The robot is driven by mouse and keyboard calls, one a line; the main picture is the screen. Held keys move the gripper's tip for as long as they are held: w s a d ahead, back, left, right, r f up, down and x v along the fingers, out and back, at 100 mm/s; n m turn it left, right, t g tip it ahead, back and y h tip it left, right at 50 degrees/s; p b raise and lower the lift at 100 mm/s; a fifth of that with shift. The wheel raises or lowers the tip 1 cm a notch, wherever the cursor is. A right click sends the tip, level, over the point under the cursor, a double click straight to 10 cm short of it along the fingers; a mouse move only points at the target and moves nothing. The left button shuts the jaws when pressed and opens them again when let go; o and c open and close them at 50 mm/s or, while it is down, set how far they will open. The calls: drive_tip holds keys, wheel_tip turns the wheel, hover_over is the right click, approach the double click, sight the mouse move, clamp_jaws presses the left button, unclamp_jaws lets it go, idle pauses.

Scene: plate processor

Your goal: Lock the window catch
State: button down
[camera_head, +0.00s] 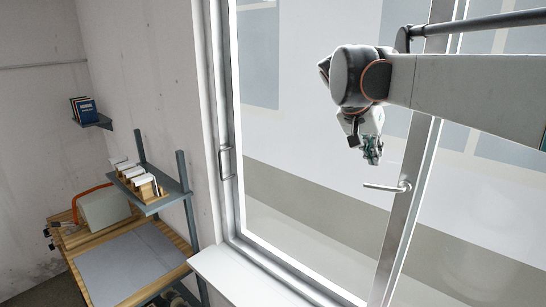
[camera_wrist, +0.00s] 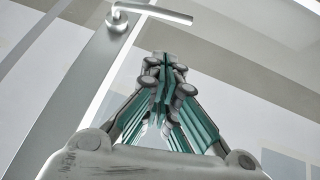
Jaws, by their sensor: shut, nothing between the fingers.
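The window catch (camera_head: 386,187) is a silver lever handle on the light metal window post (camera_head: 401,215). Its lever lies about level and points left from its mount in the head view. In the wrist view the catch (camera_wrist: 152,12) is at the top, with its lever pointing right from its round mount. My gripper (camera_head: 373,157) is above the lever in the head view, apart from it. In the wrist view my gripper (camera_wrist: 163,65) has its green-padded fingers together at the tips, with nothing between them. The whole catch lever is visible.
A second handle (camera_head: 225,162) is on the left window frame. A white sill (camera_head: 245,276) runs below the window. At left are a shelf (camera_head: 150,190) with white-topped items, a workbench (camera_head: 135,262) and books (camera_head: 84,109). The space around the catch looks clear.

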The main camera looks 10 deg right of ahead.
sight(371, 185)
drive_tip(key=f, duration=0.3)
drive_tip(key=shift+s+d+f+p, duration=0.15)
drive_tip(key=shift+s+d+p, duration=0.1)
drive_tip(key=shift+p, duration=0.15)
drive_tip(key=shift+s+a+f, duration=0.15)
drive_tip(key=shift+s+f, duration=0.15)
drive_tip(key=shift+f, duration=0.35)
